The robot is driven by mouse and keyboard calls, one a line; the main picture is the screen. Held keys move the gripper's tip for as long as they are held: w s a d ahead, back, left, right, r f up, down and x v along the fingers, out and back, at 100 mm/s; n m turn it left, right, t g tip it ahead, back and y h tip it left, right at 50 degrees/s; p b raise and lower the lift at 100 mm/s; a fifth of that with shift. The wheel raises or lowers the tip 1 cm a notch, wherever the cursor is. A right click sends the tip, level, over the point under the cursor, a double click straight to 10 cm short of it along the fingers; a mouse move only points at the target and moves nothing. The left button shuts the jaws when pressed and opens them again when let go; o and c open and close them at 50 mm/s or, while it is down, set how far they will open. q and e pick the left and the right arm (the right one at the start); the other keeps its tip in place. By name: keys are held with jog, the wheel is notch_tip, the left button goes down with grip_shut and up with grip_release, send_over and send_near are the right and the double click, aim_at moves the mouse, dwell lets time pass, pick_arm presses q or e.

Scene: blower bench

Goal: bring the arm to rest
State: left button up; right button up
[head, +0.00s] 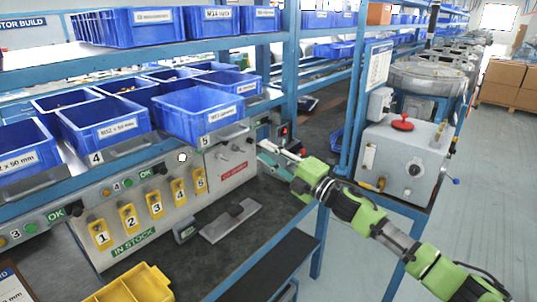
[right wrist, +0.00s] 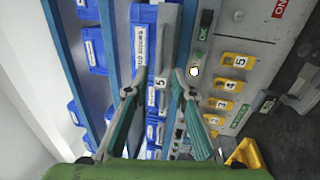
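My right arm comes in from the lower right in the head view. Its gripper (head: 276,152) is in front of the bench's control panel, near the right end of the blue bin row. In the right wrist view the fingers of the right gripper (right wrist: 157,85) stand apart with nothing held between them. Behind them are the shelf edge with label 5 and a blue bin (right wrist: 143,45). My left arm and left gripper are not in view.
Blue shelving (head: 290,60) holds several blue bins (head: 200,110). Yellow numbered tags (head: 128,217) sit on the sloped panel. A yellow bin (head: 130,287) is at the front. A grey machine box (head: 400,160) with a red knob stands right.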

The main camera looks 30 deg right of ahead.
dwell(0.5)
